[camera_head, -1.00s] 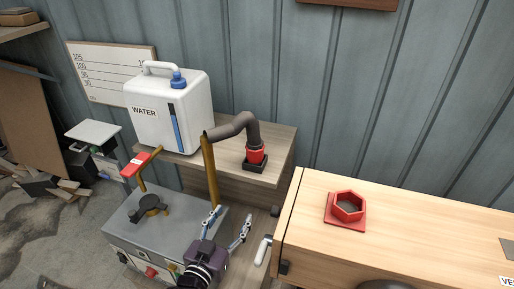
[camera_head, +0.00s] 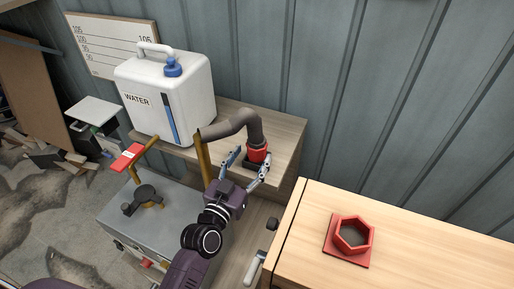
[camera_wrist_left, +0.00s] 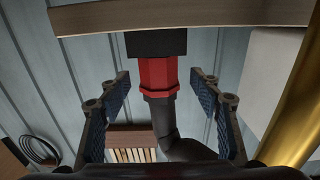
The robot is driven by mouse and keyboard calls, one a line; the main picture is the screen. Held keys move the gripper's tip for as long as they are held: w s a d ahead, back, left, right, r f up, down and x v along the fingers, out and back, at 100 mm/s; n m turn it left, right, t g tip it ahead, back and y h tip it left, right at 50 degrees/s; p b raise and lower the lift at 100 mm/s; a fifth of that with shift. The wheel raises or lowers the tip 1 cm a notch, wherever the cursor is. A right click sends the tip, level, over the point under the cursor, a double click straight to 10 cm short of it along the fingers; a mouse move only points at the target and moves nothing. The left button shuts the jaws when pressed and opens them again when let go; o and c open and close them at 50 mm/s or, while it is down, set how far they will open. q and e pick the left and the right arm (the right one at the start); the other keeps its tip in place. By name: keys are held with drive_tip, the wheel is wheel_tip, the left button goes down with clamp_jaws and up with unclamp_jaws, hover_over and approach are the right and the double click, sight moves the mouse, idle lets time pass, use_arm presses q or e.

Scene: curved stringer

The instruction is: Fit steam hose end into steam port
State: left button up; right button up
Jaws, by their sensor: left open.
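The steam hose is a dark grey bent hose (camera_head: 236,124) with a red end (camera_head: 257,153) that sits in a black block (camera_head: 254,164) on the wooden shelf. My left gripper (camera_head: 247,165) is open at the red end, with one finger toward each side of it. In the left wrist view the red end (camera_wrist_left: 157,76) shows between the open fingers, apart from both, near their tips. That view is upside down, with the shelf at the top. A red hexagonal socket on a square plate (camera_head: 367,253), likely the steam port, lies on the bench at right. My right gripper is out of view.
A white water container (camera_head: 143,108) stands on the shelf (camera_head: 287,127), left of the hose. The light wooden bench (camera_head: 310,230) is clear around the red socket.

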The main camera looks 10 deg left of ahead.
sight(253, 155)
use_arm(q)
drive_tip(key=w, duration=0.3)
drive_tip(key=shift+d, duration=0.4)
drive_tip(key=shift+w+d+f+p, duration=0.15)
drive_tip(key=shift+w+p, duration=0.15)
drive_tip(key=shift+w, duration=0.25)
drive_tip(key=shift+s, duration=0.1)
drive_tip(key=c, duration=1.2)
drive_tip(key=shift+c, duration=0.9)
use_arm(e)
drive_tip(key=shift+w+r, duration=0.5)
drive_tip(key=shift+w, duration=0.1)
